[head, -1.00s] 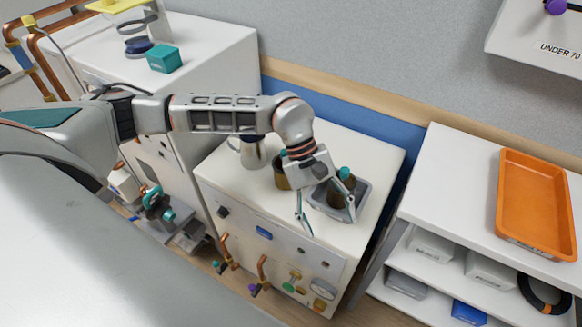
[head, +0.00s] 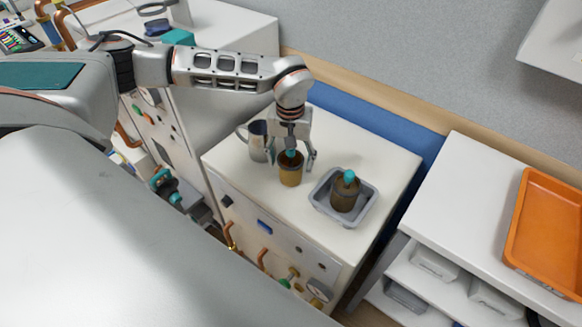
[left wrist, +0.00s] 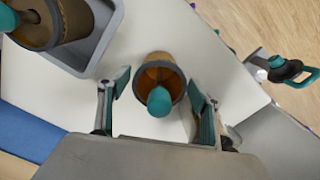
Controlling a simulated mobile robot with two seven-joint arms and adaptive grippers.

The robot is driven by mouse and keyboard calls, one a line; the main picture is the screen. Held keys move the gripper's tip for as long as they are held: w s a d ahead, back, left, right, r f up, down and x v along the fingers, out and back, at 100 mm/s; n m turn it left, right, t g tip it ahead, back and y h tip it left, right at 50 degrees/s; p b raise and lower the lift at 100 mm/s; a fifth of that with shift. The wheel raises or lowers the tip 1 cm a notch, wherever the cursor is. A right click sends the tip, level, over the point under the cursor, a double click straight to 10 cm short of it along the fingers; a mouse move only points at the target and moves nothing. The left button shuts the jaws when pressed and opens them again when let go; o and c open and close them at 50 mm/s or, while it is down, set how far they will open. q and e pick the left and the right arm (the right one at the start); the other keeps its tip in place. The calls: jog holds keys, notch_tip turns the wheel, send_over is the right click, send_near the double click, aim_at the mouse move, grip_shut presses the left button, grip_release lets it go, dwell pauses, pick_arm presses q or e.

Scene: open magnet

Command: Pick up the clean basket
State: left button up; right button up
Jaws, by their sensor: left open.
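A golden-brown basket (head: 290,174) with a teal knob stands upright on the white cabinet top (head: 385,155). It looks cleaner than the darker basket (head: 344,196), also teal-knobbed, which sits in a grey tray (head: 322,207). My left gripper (head: 291,160) is open above the golden basket, its fingers on either side of the knob. In the left wrist view the golden basket (left wrist: 160,76) lies between the spread fingers, with gaps on both sides. The darker basket (left wrist: 62,22) shows at upper left there. My right gripper is not in view.
A metal pitcher (head: 257,141) stands just left of the golden basket, close to my left gripper. An orange tray (head: 545,228) lies on the white shelf unit at right. The cabinet top behind the grey tray is clear.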

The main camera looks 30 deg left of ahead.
pick_arm(q)
jog(key=shift+d+f, duration=0.1)
jog(key=shift+f, duration=1.3)
jog(key=c, duration=1.3)
jog(key=shift+o, duration=0.2)
jog(key=shift+r, duration=0.15)
